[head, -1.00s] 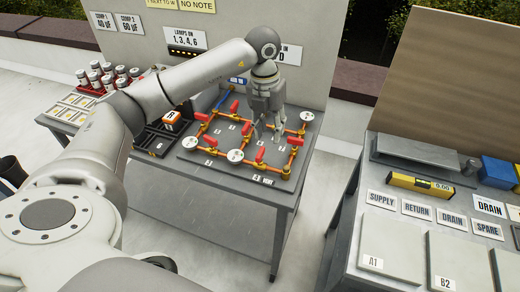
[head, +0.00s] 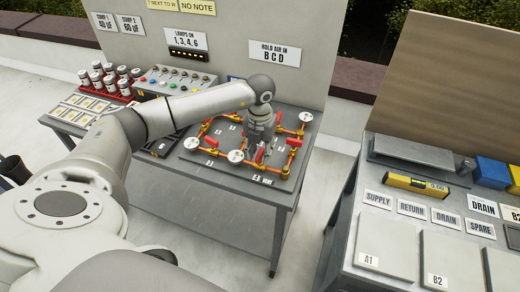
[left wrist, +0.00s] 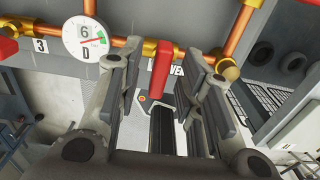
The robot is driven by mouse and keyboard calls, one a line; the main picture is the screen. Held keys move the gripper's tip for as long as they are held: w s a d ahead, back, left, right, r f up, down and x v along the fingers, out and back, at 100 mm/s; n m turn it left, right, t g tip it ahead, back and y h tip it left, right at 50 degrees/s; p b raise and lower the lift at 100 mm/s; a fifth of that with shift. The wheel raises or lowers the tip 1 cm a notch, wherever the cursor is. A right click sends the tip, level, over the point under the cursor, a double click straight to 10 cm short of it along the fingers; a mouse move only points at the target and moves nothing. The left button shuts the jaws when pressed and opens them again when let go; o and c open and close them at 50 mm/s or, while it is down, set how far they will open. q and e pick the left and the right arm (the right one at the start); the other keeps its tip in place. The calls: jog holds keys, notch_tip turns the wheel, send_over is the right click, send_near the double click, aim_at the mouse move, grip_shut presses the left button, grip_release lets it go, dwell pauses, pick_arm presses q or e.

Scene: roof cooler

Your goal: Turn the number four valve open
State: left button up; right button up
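The copper-pipe manifold (head: 212,140) with red valve handles and round gauges lies on a grey table. My left gripper (head: 254,158) is low over its front right part. In the left wrist view my left gripper (left wrist: 162,95) is open, with one finger on each side of a red valve handle (left wrist: 162,65). I see no clear contact between fingers and handle. A partly hidden label ends in "VENT". I cannot read a number four tag. My right gripper is not in view.
A sign (head: 276,52) reads "HOLD AIR IN B C D". A second bench (head: 350,225) with labels and a yellow level (head: 418,185) is on the right. Open floor lies between the tables.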

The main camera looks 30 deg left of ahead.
pick_arm(q)
grip_shut()
jog(key=shift+n, duration=0.4)
jog(key=n+b, duration=0.1)
jog(key=n, duration=0.1)
jog(key=shift+n, duration=0.4)
jog(key=n, duration=0.4)
jog(key=shift+b, duration=0.3)
jog(key=n, duration=0.4)
jog(key=shift+n, duration=2.3)
jog(key=shift+r, duration=0.1)
